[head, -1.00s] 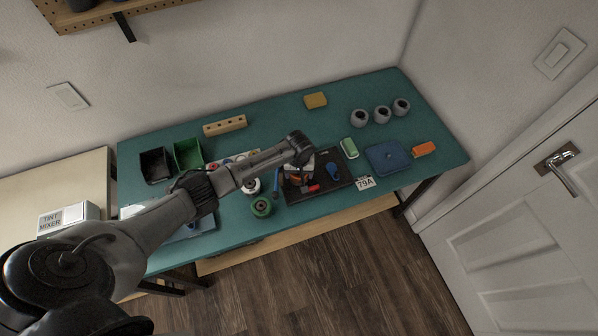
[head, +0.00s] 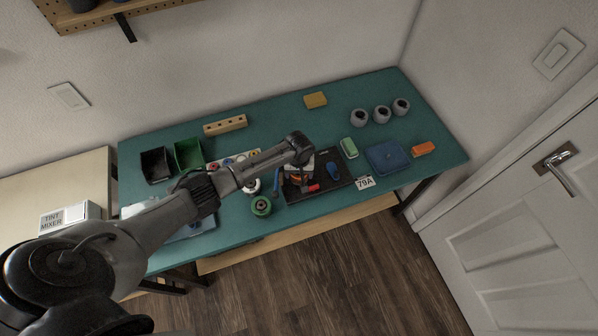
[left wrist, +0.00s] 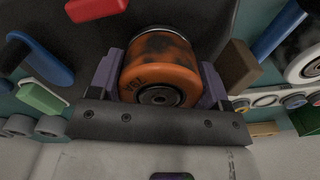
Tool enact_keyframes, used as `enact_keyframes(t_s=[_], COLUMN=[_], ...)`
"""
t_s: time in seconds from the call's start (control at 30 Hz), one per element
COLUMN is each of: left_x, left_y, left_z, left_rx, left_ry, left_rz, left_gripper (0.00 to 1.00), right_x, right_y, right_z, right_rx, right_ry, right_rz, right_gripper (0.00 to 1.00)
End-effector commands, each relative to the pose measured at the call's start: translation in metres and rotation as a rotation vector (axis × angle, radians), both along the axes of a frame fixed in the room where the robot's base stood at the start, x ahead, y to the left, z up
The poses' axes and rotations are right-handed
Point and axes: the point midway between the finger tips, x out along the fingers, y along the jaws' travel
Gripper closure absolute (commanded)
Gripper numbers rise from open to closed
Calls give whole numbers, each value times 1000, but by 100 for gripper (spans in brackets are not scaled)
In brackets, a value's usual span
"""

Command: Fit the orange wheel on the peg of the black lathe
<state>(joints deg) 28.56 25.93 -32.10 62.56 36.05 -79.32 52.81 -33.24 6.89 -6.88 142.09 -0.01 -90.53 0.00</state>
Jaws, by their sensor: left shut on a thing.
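The orange wheel (left wrist: 160,75), with dark worn patches and a dark hub, is between the two purple-grey fingers of my left gripper (left wrist: 160,85), which is shut on it. In the head view the left gripper (head: 297,178) is over the black base (head: 342,181) on the bench, and a little of the orange wheel (head: 296,180) shows under the arm. In the left wrist view a dark surface (left wrist: 200,18) lies behind the wheel. I cannot make out the lathe's peg; the wheel and arm cover that area. I cannot tell whether the wheel touches anything below. My right gripper is not in view.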

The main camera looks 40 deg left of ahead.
Motion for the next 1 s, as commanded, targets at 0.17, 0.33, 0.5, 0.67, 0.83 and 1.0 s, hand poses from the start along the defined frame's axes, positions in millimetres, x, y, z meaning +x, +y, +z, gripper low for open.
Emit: enact_keyframes(t_s=[0.17, 0.33, 0.5, 0.67, 0.83, 1.0], left_x=[0, 0, 0, 0, 0, -1], left_y=[0, 0, 0, 0, 1, 2], left_z=[0, -1, -2, -2, -2, -2], left_rx=[-1, -1, 0, 0, 2, 2], left_ry=[-1, -1, -1, 0, 1, 2], left_rz=[0, 0, 0, 0, 1, 1], left_gripper=[56, 56, 24, 8, 0, 0], right_x=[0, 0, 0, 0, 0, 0], right_y=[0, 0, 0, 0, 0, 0], right_z=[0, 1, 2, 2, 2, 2], right_rx=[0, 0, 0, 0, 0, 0], right_ry=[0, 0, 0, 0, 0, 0], right_rz=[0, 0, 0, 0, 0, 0], right_gripper=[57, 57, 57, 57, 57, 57])
